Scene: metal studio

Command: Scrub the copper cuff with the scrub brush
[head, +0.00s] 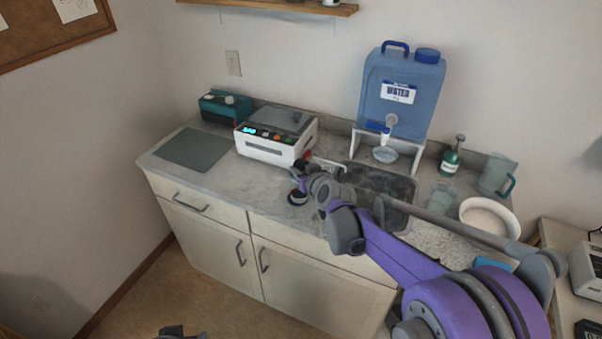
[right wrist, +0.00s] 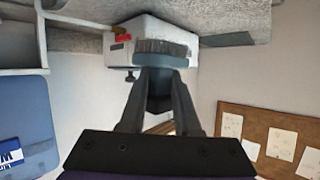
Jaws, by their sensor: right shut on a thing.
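My right gripper (head: 300,175) is over the counter, in front of the white machine and left of the sink. In the right wrist view its fingers (right wrist: 160,85) are shut on the scrub brush, whose dark bristles (right wrist: 161,47) and grey block show beyond the fingertips. The brush is hard to make out in the head view. A small dark round thing (head: 297,198) shows on the counter just below the gripper; I cannot tell what it is. I cannot make out the copper cuff in either view. A dark part, probably my left gripper (head: 182,332), shows at the bottom edge.
The white machine (head: 275,152) and a teal box (head: 225,107) stand at the back. A grey mat (head: 193,148) lies at the left. A blue water jug (head: 400,90) stands behind the sink (head: 380,183). A green bottle (head: 451,158), pitcher (head: 497,174) and white bowl (head: 489,214) are at the right.

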